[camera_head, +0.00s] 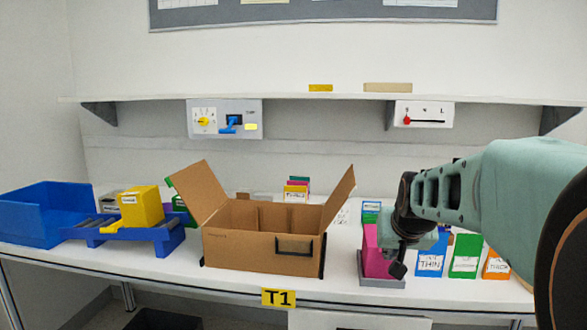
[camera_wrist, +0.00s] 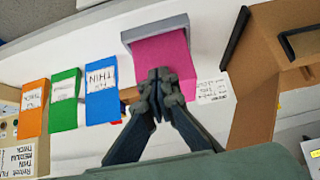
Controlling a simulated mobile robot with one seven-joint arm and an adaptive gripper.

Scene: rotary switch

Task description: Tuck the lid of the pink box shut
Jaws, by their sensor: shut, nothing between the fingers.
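The pink box (camera_head: 374,254) stands in a grey holder (camera_head: 383,282) on the white table, right of the cardboard box. In the wrist view the pink box (camera_wrist: 166,56) shows a plain pink face, with the grey holder (camera_wrist: 155,30) along its far edge. My gripper (camera_head: 397,268) is in front of and over the pink box in the head view, covering part of it. In the wrist view the fingertips of my gripper (camera_wrist: 160,75) are together and empty, overlapping the pink face. I cannot tell whether they touch it. The lid cannot be made out; the gripper hides that end.
An open cardboard box (camera_head: 250,248) stands close on the left, its flaps raised. Blue (camera_head: 430,262), green (camera_head: 465,257) and orange (camera_head: 495,263) boxes stand close on the right. A yellow box (camera_head: 140,207) rests on a blue rack at left. A shelf (camera_head: 320,98) hangs above.

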